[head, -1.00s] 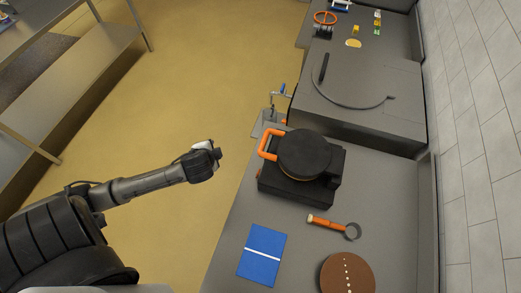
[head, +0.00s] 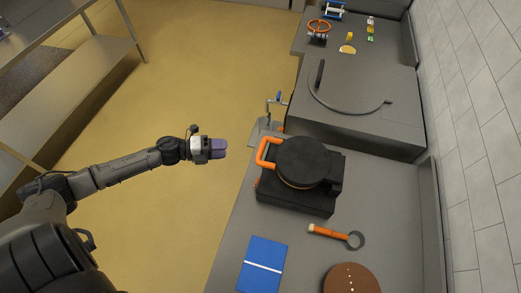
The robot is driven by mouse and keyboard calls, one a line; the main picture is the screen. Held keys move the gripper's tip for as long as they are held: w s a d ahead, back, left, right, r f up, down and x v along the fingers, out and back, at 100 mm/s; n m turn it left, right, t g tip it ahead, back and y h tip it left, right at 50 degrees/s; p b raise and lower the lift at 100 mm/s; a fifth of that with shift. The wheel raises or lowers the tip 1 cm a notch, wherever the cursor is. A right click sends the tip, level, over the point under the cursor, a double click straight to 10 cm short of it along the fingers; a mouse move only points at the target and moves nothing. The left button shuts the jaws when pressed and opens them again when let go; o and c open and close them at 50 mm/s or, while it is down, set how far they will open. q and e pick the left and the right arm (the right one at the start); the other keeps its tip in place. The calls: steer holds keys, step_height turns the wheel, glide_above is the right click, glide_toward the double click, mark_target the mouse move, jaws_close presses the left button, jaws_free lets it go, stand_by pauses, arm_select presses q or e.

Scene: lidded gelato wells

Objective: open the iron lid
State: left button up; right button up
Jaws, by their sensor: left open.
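The black waffle-type iron (head: 297,199) stands on the grey counter, right of the picture's middle. Its round black lid (head: 304,160) lies flat and closed on the base. An orange loop handle (head: 264,151) sticks out from the lid's left side. My left gripper (head: 223,148) is left of the handle, over the floor and apart from the iron. Its purple-grey fingers point right, towards the handle; it is empty. My right gripper is not in view.
On the counter (head: 225,255) near the iron lie an orange-handled ring tool (head: 335,236), a blue book-like pad (head: 262,265) and a brown round board (head: 350,280). A grey block with a curved bar (head: 340,107) stands beyond. A tiled wall (head: 480,150) bounds the right.

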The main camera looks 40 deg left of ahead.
mark_target(261, 151)
arm_select(q)
steer(key=shift+m+h, duration=0.4)
steer(key=shift+m, duration=0.1)
steer(key=shift+s+d+p+x, duration=0.1)
steer(key=shift+p+x, duration=0.25)
steer(key=shift+x, duration=1.95)
steer(key=shift+s+d+p+x, duration=0.15)
steer(key=shift+p+x, duration=0.2)
steer(key=shift+x, duration=2)
steer(key=shift+s+d+p+x, duration=0.1)
steer(key=shift+p+x, duration=0.25)
steer(key=shift+x, duration=1.95)
jaws_close()
